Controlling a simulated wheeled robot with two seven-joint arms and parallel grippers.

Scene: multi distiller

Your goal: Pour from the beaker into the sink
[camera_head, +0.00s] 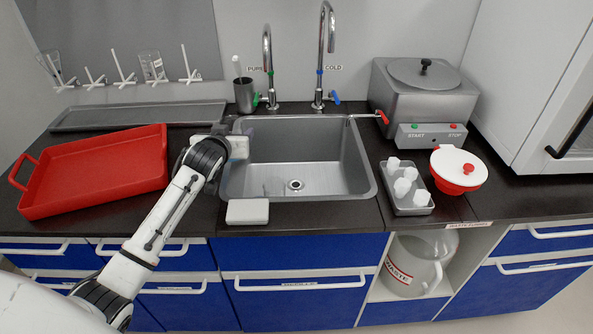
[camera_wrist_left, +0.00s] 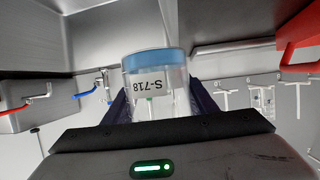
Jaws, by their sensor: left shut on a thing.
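My left gripper (camera_head: 240,142) is at the left edge of the sink (camera_head: 290,205), around rim height or above it. In the left wrist view it is shut on a clear beaker (camera_wrist_left: 155,98) with a blue band at one end and a white label reading S-718. The beaker is between the two dark fingers; their tips are partly hidden behind it. In the head view the hand mostly hides the beaker, and I cannot tell its tilt or how much liquid it holds. The sink basin is empty, with a round drain in its floor. My right gripper is not in view.
Two tall taps (camera_head: 329,50) stand behind the sink, with a dark cup (camera_head: 244,96) beside them. A red tray (camera_head: 95,172) is on the left and a white block (camera_head: 247,211) in front. A grey tray of white pieces (camera_head: 393,202) and a steel bath (camera_head: 425,95) are on the right.

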